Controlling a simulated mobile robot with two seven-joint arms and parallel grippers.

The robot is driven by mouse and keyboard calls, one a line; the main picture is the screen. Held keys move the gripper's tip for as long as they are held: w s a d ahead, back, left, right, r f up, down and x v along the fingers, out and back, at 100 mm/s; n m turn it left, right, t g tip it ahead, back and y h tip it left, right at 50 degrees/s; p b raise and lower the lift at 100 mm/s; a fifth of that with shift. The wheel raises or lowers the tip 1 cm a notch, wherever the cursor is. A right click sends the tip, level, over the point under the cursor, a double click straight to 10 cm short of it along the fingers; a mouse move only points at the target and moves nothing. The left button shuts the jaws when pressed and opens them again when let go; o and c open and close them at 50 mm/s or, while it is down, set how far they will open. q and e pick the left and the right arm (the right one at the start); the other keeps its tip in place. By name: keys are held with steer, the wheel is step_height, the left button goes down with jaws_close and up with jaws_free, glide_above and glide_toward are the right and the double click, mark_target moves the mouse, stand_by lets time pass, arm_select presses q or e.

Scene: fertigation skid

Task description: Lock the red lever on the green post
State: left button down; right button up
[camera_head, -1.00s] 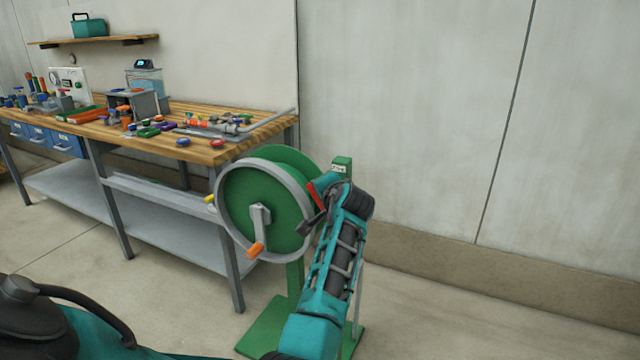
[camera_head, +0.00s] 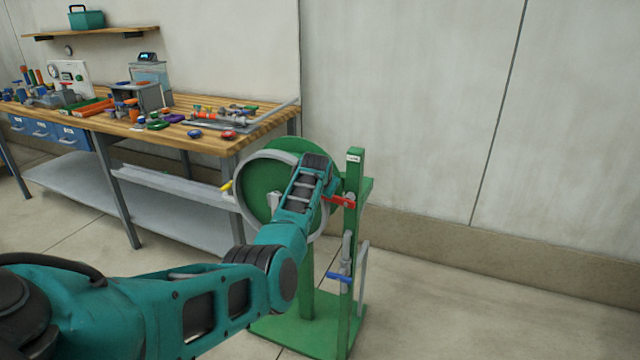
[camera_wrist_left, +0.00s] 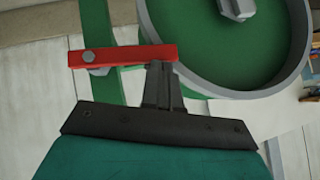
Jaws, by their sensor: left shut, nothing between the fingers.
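The red lever (camera_head: 339,201) is bolted to the upper part of the green post (camera_head: 355,170) and points left, roughly level, toward the reel. In the left wrist view the red lever (camera_wrist_left: 120,56) lies across the green post (camera_wrist_left: 97,22), with its bolt at the left end. My left gripper (camera_wrist_left: 161,70) is shut and empty. Its fingertips are at the lever's free right end, overlapping its lower edge in the picture; I cannot tell whether they touch. In the head view my left wrist covers part of the reel and hides the fingertips. My right gripper is in neither view.
The green reel with a grey rim (camera_head: 245,205) stands just left of the post, close to my wrist. A blue handle (camera_head: 339,277) sits lower on the post. A cluttered workbench (camera_head: 240,142) is behind to the left. The floor at right is clear.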

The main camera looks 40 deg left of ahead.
arm_select(q)
steer(key=shift+a+f, duration=0.25)
steer(key=shift+f, duration=0.05)
steer(key=shift+s+f, duration=0.1)
steer(key=shift+f, duration=0.1)
stand_by(0.3)
steer(key=s+d+r+p, duration=0.1)
steer(key=s+r+p, duration=0.2)
steer(key=s+r, duration=0.3)
steer(key=shift+s+d+r, duration=0.35)
steer(key=shift+r, duration=2.35)
